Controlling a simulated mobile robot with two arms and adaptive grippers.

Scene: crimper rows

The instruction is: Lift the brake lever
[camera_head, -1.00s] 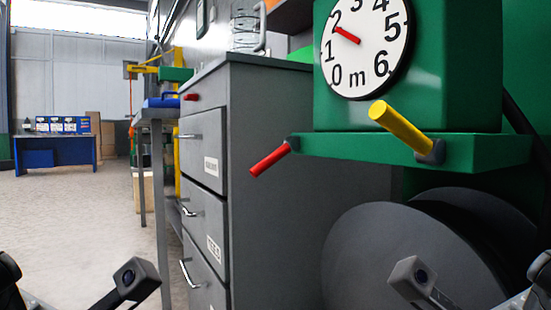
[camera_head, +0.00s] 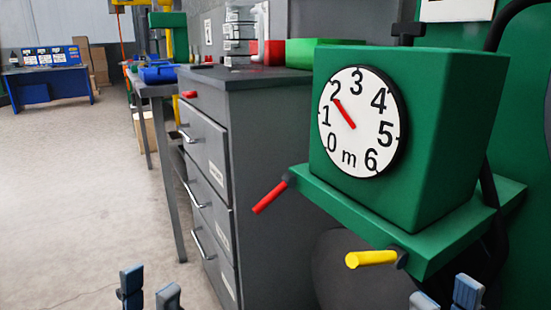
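The green machine (camera_head: 450,135) stands at the right with a white dial (camera_head: 352,150); its red needle points near 2. A red lever (camera_head: 270,197) sticks out at the left end of its green ledge and slants down to the left. A yellow lever (camera_head: 370,259) sticks out toward the left from the ledge's near corner. Which one is the brake lever cannot be told. My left gripper (camera_head: 149,291) is at the bottom left, fingers apart, empty, away from both levers. My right gripper (camera_head: 446,294) is at the bottom right, below and right of the yellow lever, fingers apart and empty.
A grey drawer cabinet (camera_head: 275,120) stands left of the machine, with a green bin (camera_head: 318,50) on top. A dark round drum under the ledge is partly hidden. A blue workbench (camera_head: 47,84) is far back left. The floor (camera_head: 75,190) at the left is clear.

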